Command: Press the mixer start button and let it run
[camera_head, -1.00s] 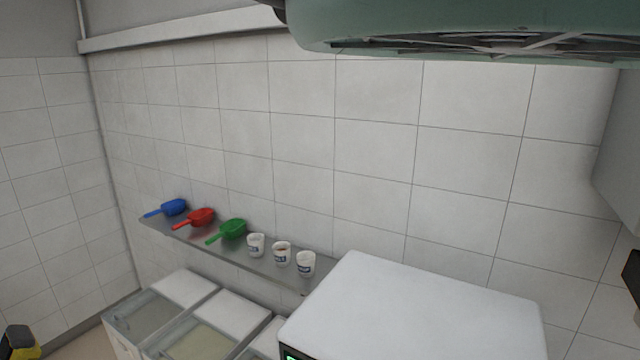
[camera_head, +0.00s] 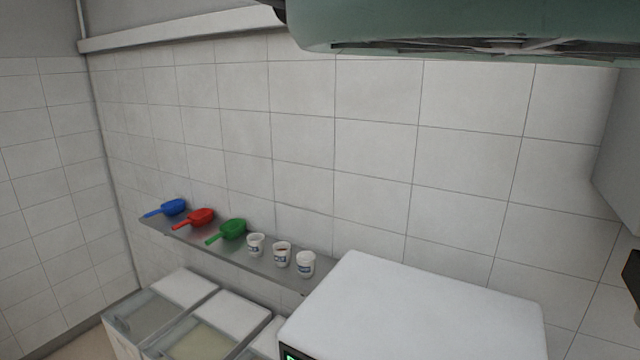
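No start button shows in view. A white box-shaped machine (camera_head: 420,310) stands at the lower middle, with a small green-lit display (camera_head: 290,354) at its front-left corner, cut by the picture's bottom edge. I cannot tell whether it is the mixer. A large teal rounded housing (camera_head: 480,22) hangs across the top right, with dark spoked parts (camera_head: 500,47) on its underside; I cannot tell what it is. My gripper is not in view.
A metal shelf (camera_head: 285,268) on the tiled wall holds a blue scoop (camera_head: 174,207), a red scoop (camera_head: 201,216), a green scoop (camera_head: 232,229) and three white cups (camera_head: 281,254). Lidded bins (camera_head: 187,287) stand below. A grey-white block (camera_head: 620,160) is at the right edge.

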